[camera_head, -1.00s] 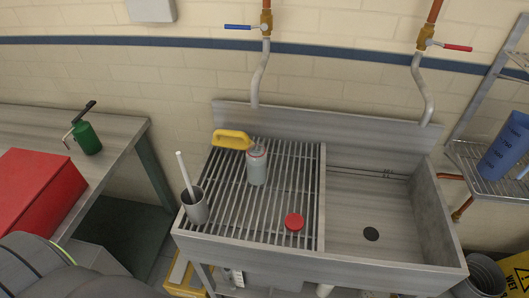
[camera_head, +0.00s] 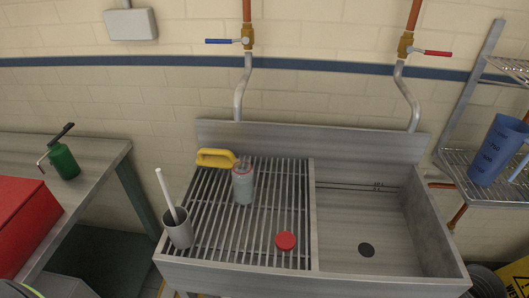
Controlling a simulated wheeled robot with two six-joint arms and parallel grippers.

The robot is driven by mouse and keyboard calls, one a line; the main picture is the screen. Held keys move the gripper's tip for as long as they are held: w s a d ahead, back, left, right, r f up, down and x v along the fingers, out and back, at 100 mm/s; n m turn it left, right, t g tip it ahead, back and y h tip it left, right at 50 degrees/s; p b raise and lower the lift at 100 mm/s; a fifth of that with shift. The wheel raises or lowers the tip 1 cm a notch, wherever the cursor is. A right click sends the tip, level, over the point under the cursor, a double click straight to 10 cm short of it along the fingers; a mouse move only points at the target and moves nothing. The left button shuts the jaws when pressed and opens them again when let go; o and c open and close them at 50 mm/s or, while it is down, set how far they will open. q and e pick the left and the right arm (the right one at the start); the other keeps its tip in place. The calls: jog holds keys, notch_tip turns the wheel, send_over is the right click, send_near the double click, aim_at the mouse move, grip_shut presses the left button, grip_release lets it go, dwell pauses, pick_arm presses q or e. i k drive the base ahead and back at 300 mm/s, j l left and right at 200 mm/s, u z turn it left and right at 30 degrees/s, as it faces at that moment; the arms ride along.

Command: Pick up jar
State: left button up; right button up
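The jar (camera_head: 243,185) is a clear, greyish cylinder with a reddish rim. It stands upright on the slatted metal drainboard (camera_head: 262,215) on the left side of the sink, and its open top shows some thin items or shapes I cannot make out. A round red lid (camera_head: 286,241) lies flat on the slats to the right and nearer the front edge. Neither of my grippers shows in the head view.
A yellow-handled tool (camera_head: 215,157) lies behind the jar. A grey cup (camera_head: 178,229) with a white stick stands at the drainboard's left front. The sink basin (camera_head: 362,215) at right is empty. A green oil can (camera_head: 63,161) and red box (camera_head: 25,222) are on the left table.

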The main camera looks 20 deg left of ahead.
aim_at(242, 175)
jog(key=i+l+u, duration=0.2)
jog(key=l, duration=0.25)
jog(key=i+l+u, duration=0.2)
jog(key=l, duration=0.3)
jog(key=l+u, duration=0.2)
jog(key=l, duration=0.3)
